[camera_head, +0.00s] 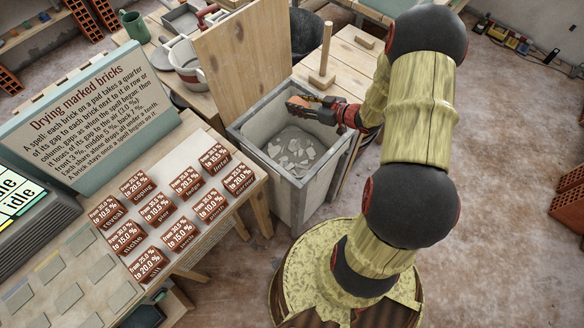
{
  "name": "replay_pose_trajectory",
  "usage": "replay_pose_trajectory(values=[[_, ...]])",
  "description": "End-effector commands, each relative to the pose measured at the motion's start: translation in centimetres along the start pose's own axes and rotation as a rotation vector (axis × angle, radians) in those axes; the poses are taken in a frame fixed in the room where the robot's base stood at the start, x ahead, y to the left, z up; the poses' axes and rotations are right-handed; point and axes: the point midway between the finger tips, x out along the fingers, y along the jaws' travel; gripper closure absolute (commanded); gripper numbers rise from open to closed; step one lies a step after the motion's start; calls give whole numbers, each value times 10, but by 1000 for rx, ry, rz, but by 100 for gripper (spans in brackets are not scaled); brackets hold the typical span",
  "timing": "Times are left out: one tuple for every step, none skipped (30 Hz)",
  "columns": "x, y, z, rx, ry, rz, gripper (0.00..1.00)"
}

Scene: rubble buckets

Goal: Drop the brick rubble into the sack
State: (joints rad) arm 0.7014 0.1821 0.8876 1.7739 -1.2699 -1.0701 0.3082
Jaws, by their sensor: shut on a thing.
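My gripper (305,108), red and black, reaches in from the right over an open square grey bin (240,130). It is shut on a small orange-brown piece, which looks like the brick rubble (303,99), and the fingers partly hide it. The piece is above the bin's opening, near its far side. Pale grey broken pieces (291,152) lie on the bin's floor. I cannot make out a sack for certain.
A wooden board (242,58) stands upright behind the bin. A table with labelled bricks (180,233) and a sign (95,115) stands at left. A wooden bench with an upright post (325,50) is behind right. Perforated bricks (570,205) lie at far right.

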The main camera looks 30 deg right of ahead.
Motion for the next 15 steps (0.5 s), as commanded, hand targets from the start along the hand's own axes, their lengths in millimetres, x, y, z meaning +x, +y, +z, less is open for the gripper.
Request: replay_pose_trajectory(values=[[3,0,8,-1,1,0,95],[5,0,11,-1,1,-1,95],[6,0,15,-1,1,-1,95],[8,0,18,-1,1,-1,95],[9,0,21,-1,1,-1,95],[11,0,26,-1,1,-1,95],[12,0,29,-1,1,-1,95],[14,0,32,-1,1,-1,95],[15,0,36,-1,1,-1,95],[16,0,38,-1,0,-1,95],[17,0,41,-1,1,-1,95],[18,0,43,-1,1,-1,95],[18,0,44,-1,1,-1,95],[19,0,45,-1,1,-1,95],[19,0,46,-1,1,-1,95]])
